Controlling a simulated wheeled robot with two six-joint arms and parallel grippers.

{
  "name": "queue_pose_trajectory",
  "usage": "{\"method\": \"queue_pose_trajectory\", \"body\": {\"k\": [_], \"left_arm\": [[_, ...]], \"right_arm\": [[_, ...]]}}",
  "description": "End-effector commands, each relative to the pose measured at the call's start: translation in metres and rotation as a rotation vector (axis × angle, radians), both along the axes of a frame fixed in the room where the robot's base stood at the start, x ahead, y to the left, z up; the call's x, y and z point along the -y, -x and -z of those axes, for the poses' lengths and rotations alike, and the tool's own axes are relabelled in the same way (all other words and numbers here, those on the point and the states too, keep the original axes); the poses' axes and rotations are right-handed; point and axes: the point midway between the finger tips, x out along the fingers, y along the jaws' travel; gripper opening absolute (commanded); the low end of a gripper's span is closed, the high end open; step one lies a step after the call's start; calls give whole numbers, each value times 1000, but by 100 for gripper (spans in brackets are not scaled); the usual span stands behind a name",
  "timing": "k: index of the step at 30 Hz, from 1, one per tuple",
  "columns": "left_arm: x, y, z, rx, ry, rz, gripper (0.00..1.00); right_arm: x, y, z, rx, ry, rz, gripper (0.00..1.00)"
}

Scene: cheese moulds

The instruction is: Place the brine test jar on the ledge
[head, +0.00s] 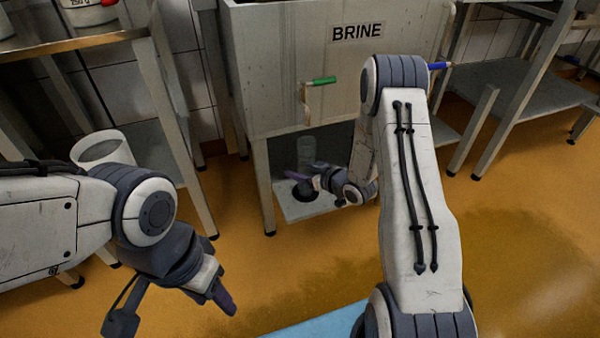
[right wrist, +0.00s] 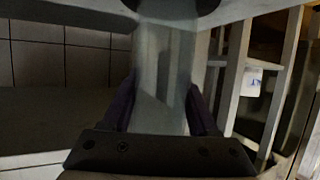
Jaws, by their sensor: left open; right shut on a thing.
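The brine test jar (head: 306,148) is a clear, glassy cylinder that looks upright under the BRINE tank. My right gripper (head: 303,179) is shut on it, with the arm reaching in below the tank. In the right wrist view the jar (right wrist: 164,75) stands between the two dark fingers of the right gripper (right wrist: 160,108). A pale low ledge (head: 312,207) lies beneath the jar, with a dark round spot (head: 303,193) on it. I cannot tell whether the jar's base touches the ledge. My left gripper (head: 222,297) is open and empty at lower left, far from the jar.
The BRINE tank (head: 285,75) hangs above the jar, with a green-handled tap (head: 318,82) and a blue handle (head: 439,66). Steel tables (head: 95,40) stand at the left and right. A white bucket (head: 103,150) is at left. The orange floor (head: 530,215) at right is clear.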

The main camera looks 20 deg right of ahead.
Motion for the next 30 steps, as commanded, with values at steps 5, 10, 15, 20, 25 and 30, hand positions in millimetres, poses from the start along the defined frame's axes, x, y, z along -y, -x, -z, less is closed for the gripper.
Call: {"method": "queue_pose_trajectory", "body": {"k": [5,10,15,20,25,30], "left_arm": [[0,0,1,0,0,0,50],[0,0,1,0,0,0,50],[0,0,1,0,0,0,50],[0,0,-2,0,0,0,50],[0,0,-15,0,0,0,50],[0,0,-31,0,0,0,50]], "right_arm": [[0,0,2,1,0,0,0],[0,0,2,0,0,0,90],[0,0,2,0,0,0,90],[0,0,-3,0,0,0,90],[11,20,-13,-4,-1,4,90],[25,52,-29,-4,-2,6,90]]}}
